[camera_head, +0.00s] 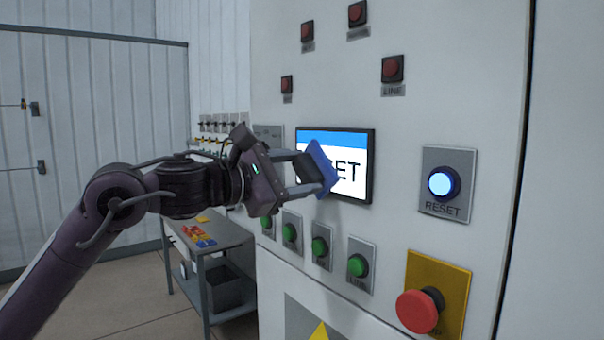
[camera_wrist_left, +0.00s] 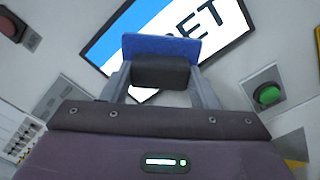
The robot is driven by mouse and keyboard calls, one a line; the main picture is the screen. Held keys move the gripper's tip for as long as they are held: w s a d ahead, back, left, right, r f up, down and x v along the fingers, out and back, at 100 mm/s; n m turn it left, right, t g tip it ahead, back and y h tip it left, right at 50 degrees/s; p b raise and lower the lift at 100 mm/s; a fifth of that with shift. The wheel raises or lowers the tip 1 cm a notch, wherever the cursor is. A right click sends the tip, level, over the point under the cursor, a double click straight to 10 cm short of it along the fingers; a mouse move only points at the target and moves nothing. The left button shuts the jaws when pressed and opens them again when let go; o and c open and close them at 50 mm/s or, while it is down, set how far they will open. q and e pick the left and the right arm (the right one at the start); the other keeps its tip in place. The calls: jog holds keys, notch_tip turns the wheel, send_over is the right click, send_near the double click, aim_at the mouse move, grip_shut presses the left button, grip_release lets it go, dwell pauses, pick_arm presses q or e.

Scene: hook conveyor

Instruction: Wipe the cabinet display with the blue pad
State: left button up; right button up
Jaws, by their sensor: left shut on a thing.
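The cabinet display (camera_head: 350,168) is a dark-framed screen with a blue top band and black letters ending in "SET" on white. My left gripper (camera_head: 312,176) is shut on the blue pad (camera_head: 322,168), which it holds in front of the left part of the screen and hides the first letters. In the left wrist view the pad (camera_wrist_left: 162,46) sits between the fingers, by a dark block, with the display (camera_wrist_left: 222,35) behind it. I cannot tell whether the pad touches the screen. My right gripper is not in view.
A lit blue RESET button (camera_head: 443,183) and a red mushroom button (camera_head: 420,309) are right of the display. Green buttons (camera_head: 320,247) line up below it, and red lamps (camera_head: 392,69) are above. A grey cart (camera_head: 222,240) stands at lower left.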

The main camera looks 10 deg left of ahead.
pick_arm(q)
jog(key=shift+w+a, duration=0.6)
jog(key=shift+a, duration=0.1)
jog(key=shift+b+v, duration=1.25)
jog(key=shift+v, duration=1.65)
